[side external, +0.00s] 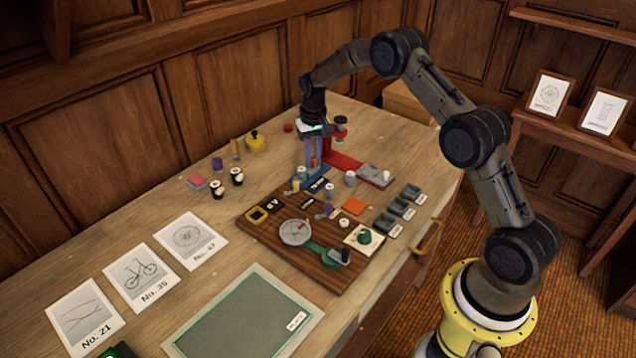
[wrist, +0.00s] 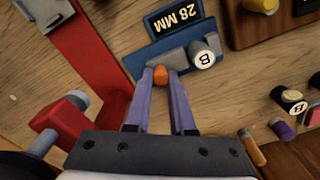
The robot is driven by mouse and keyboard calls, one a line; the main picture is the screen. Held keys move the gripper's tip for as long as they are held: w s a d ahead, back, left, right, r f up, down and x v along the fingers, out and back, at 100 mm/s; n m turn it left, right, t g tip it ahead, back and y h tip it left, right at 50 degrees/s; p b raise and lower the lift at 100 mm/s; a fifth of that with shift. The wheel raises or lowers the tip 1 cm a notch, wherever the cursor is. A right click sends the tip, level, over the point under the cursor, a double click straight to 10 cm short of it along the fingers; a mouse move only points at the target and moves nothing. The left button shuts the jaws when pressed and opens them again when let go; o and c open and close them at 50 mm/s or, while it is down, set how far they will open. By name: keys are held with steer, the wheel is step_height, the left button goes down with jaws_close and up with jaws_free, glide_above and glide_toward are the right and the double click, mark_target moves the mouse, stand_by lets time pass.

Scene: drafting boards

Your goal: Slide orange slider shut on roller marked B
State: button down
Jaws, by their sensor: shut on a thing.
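The blue gauge (wrist: 185,35) with its "28 MM" plate (wrist: 173,19) lies on the wooden table, and it also shows in the side view (side external: 308,186). The orange slider (wrist: 160,74) is a small knob between my fingertips. My gripper (wrist: 161,80), with purple fingers, is shut on the orange slider, and it points down in the side view (side external: 314,163). I cannot tell whether the jaw touches the roller.
A red stand (wrist: 85,75) is close beside my gripper. Two dark rollers with white tops (side external: 227,182) stand to the left in the side view. A dark wooden board (side external: 270,232) with several tools lies in front. Grey trays (side external: 402,208) lie to the right.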

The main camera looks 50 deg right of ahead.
steer(key=shift+s+a+f, duration=0.1)
steer(key=shift+s+f, duration=0.15)
steer(key=shift+f, duration=0.25)
steer(key=shift+s+a+f, duration=0.1)
steer(key=shift+s+f, duration=0.1)
steer(key=shift+f, duration=0.25)
steer(key=c, duration=0.8)
jaws_free()
steer(key=shift+r, duration=0.1)
steer(key=shift+o, duration=0.2)
steer(key=shift+w+d+r, duration=0.1)
steer(key=shift+r, duration=1.8)
steer(key=shift+w+d+r, duration=0.1)
steer(key=shift+r, duration=1.75)
steer(key=shift+a, duration=0.1)
